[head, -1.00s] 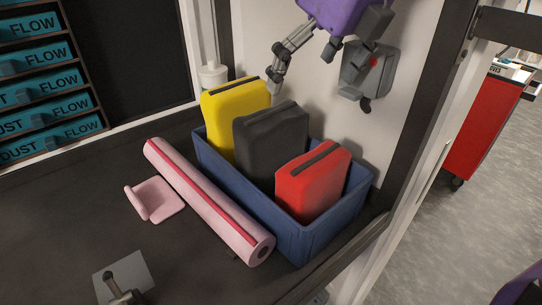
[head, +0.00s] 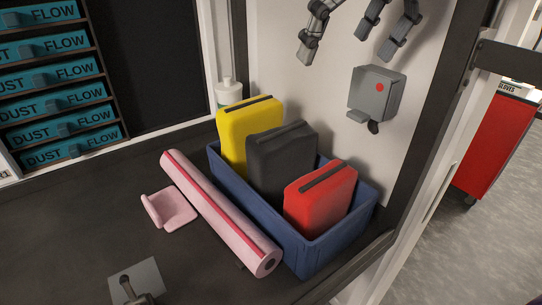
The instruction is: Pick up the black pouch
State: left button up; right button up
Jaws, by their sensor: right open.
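The black pouch (head: 282,160) stands upright in the blue bin (head: 313,258), between a yellow pouch (head: 248,138) and a red pouch (head: 320,203). Its upper part is in plain view; the bin wall and the red pouch hide its lower part. My right gripper (head: 345,48) shows at the top edge, above the bin. Its fingers are spread wide, with nothing between them, and touch none of the pouches. The rest of that arm is out of the picture. My left gripper is not in view.
A pink roll (head: 215,208) lies along the bin's left side, with a pink holder (head: 170,209) beside it. A grey box with a red dot (head: 375,94) is on the back wall. A white bottle (head: 228,94) stands behind the yellow pouch. The dark bench (head: 75,235) is clear at left.

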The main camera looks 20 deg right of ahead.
aim_at(277, 157)
jog(key=k+j, duration=0.65)
jog(key=k, duration=0.25)
